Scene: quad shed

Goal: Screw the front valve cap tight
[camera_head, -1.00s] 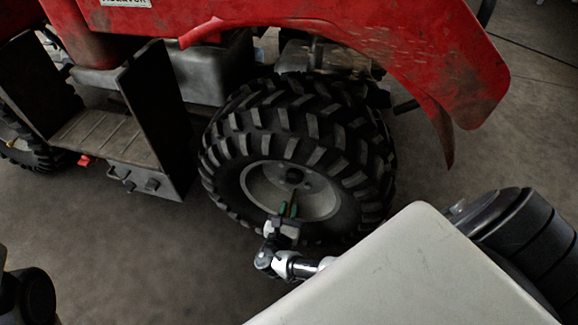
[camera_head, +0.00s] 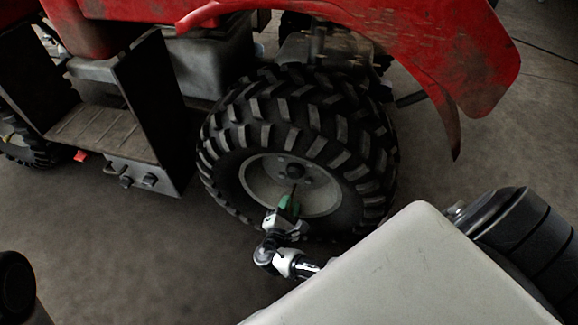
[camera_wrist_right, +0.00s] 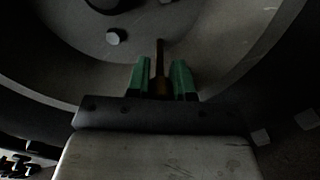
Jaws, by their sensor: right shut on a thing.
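The front wheel (camera_head: 297,150) stands upright under the red fender, with a grey rim (camera_head: 258,187). My right gripper (camera_head: 289,207) is at the lower part of the rim, its green fingertips pointing at it. A thin valve stem (camera_head: 294,189) rises just beyond the fingertips. In the right wrist view the stem (camera_wrist_right: 160,55) runs from the rim down between the two green fingers of my right gripper (camera_wrist_right: 161,80). The brownish valve cap (camera_wrist_right: 160,88) sits at the stem's near end, between the fingers, partly hidden low down. My left gripper is out of view.
The red fender (camera_head: 440,60) overhangs the wheel. A footrest (camera_head: 105,135) with dark side plates stands left of the wheel. Bare floor (camera_head: 130,240) lies at the lower left. A wheel bolt (camera_wrist_right: 113,37) shows near the fingers in the wrist view.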

